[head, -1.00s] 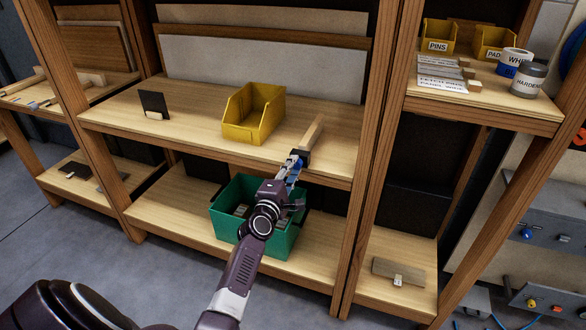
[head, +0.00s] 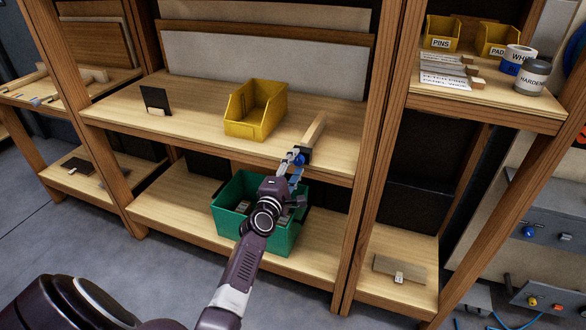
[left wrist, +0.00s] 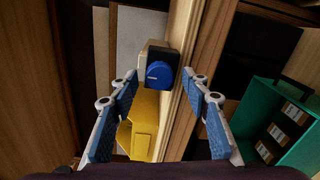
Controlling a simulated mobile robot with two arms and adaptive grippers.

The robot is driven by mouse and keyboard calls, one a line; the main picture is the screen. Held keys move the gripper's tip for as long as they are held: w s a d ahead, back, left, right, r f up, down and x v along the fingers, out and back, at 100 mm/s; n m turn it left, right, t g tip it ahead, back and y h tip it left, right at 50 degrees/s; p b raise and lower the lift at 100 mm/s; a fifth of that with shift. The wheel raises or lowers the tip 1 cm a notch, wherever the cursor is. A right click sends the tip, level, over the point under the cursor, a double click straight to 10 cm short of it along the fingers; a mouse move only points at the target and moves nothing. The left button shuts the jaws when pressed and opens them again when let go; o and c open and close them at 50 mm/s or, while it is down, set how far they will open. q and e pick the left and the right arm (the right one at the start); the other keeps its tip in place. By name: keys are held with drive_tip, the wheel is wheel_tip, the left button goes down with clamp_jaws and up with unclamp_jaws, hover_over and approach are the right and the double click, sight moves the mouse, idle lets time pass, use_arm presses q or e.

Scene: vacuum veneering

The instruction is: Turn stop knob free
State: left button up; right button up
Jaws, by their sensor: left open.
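The blue stop knob (head: 300,159) sits on a small black block (head: 306,155) at the front edge of the middle shelf, at the near end of a light wooden bar (head: 314,131). In the left wrist view the round blue knob (left wrist: 160,76) faces me, with the dark block behind it. My left gripper (head: 294,162) is open at the knob. In the left wrist view its two blue-padded fingers (left wrist: 160,88) stand apart, one on each side of the knob, with visible gaps. I cannot tell the exact depth between fingertips and knob. My right gripper is not in view.
A yellow bin (head: 255,112) stands on the same shelf, left of the bar. A green crate (head: 228,222) with small items stands on the lower shelf, beneath my left gripper. A wooden post (head: 372,170) rises to the right. A small black panel (head: 155,100) stands farther left.

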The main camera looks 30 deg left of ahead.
use_arm(q)
drive_tip(key=v, duration=1.2)
drive_tip(key=shift+d, duration=0.1)
drive_tip(key=s+d+f+m+g+h, duration=0.1)
drive_tip(key=s+d+f+m+g, duration=0.3)
drive_tip(key=f, duration=0.8)
drive_tip(key=s+d+f+m+g+h, duration=0.15)
drive_tip(key=s+d+f+m, duration=0.3)
drive_tip(key=f, duration=0.85)
drive_tip(key=s+d+f+m+g+h, duration=0.25)
drive_tip(key=d+f+m, duration=0.2)
drive_tip(key=f, duration=0.75)
drive_tip(key=s+d+f+m+g, duration=0.2)
drive_tip(key=s+f+m, duration=0.1)
drive_tip(key=s+f, duration=0.4)
drive_tip(key=s+d+f+m+g, duration=0.2)
drive_tip(key=s+f, duration=0.3)
drive_tip(key=s, duration=0.3)
drive_tip(key=s+f+m+g, duration=0.2)
drive_tip(key=s+f+m, duration=0.1)
drive_tip(key=s, duration=0.8)
drive_tip(key=s+f+m+g+y, duration=0.1)
drive_tip(key=s+f+m, duration=0.3)
drive_tip(key=s, duration=0.7)
drive_tip(key=shift+s+a+f+m+g, duration=0.3)
drive_tip(key=shift+s+m+g, duration=0.1)
drive_tip(key=shift+g, duration=0.4)
